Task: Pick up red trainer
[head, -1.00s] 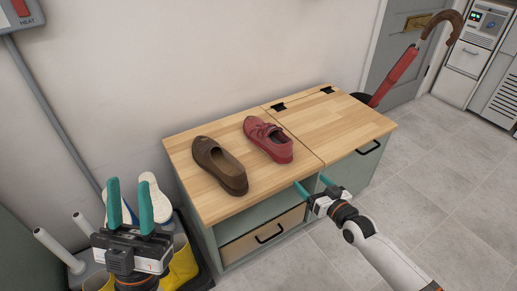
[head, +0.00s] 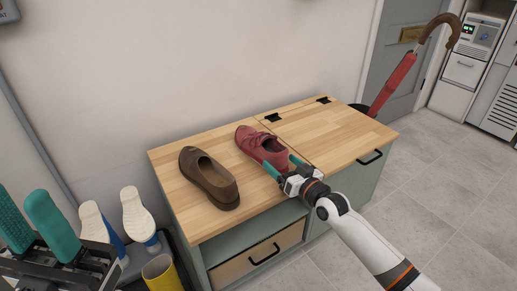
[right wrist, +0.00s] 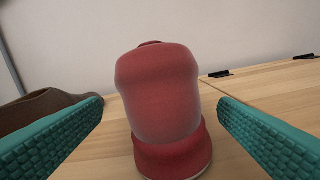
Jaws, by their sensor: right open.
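The red trainer (head: 262,145) sits on the wooden top of the bench, with its heel toward my right gripper (head: 285,170). My right gripper is open, and its teal fingers reach to either side of the trainer's heel. In the right wrist view the trainer's heel (right wrist: 160,95) stands between the two fingers, with gaps on both sides. My left gripper (head: 35,228) is at the lower left of the head view, with its teal fingers apart and nothing seen between them.
A brown shoe (head: 208,178) lies left of the trainer on the bench top (head: 320,130). A boot rack with white-soled shoes (head: 138,215) and a yellow boot (head: 162,272) stands left of the bench. A red umbrella (head: 393,82) stands behind, at right. The bench's right half is clear.

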